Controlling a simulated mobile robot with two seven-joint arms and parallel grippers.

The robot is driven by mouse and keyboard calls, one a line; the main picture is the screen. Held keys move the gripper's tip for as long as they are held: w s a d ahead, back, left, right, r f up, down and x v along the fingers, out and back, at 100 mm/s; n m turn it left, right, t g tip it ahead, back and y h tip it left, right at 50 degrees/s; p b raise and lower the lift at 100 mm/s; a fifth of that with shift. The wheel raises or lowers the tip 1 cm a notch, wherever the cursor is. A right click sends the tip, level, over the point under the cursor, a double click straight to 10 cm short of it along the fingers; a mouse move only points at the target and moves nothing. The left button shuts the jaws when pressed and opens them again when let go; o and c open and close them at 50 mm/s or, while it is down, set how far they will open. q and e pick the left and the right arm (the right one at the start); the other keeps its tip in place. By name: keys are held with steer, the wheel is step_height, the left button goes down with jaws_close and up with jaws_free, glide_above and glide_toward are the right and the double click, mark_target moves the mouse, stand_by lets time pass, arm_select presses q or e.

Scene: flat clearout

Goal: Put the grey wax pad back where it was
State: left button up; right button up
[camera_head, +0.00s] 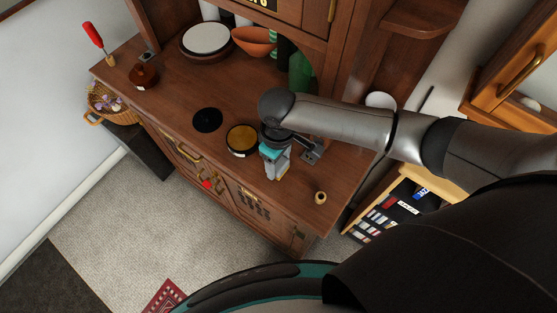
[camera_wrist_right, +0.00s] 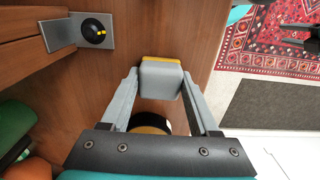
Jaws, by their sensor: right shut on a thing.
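The grey wax pad (camera_wrist_right: 160,78) is a small grey block with a yellow-orange edge, seen in the right wrist view. My right gripper (camera_wrist_right: 161,82) is shut on it, with one finger on each side. In the head view the right gripper (camera_head: 275,160) is over the front part of the wooden cabinet top, just right of a round dark tin with amber content (camera_head: 242,139). The pad shows there only in part; whether it touches the wood I cannot tell.
A black disc (camera_head: 207,120) lies left of the tin. A metal plate with a black knob (camera_head: 312,153) is right of the gripper. A small wooden ring (camera_head: 320,198) lies near the front right edge. Plates (camera_head: 206,38) and an orange bowl (camera_head: 254,41) stand at the back.

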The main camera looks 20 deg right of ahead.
mark_target(278, 163)
steer(key=o, duration=1.2)
step_height(278, 163, up, 12)
steer(key=p, duration=0.1)
steer(key=shift+p, duration=0.3)
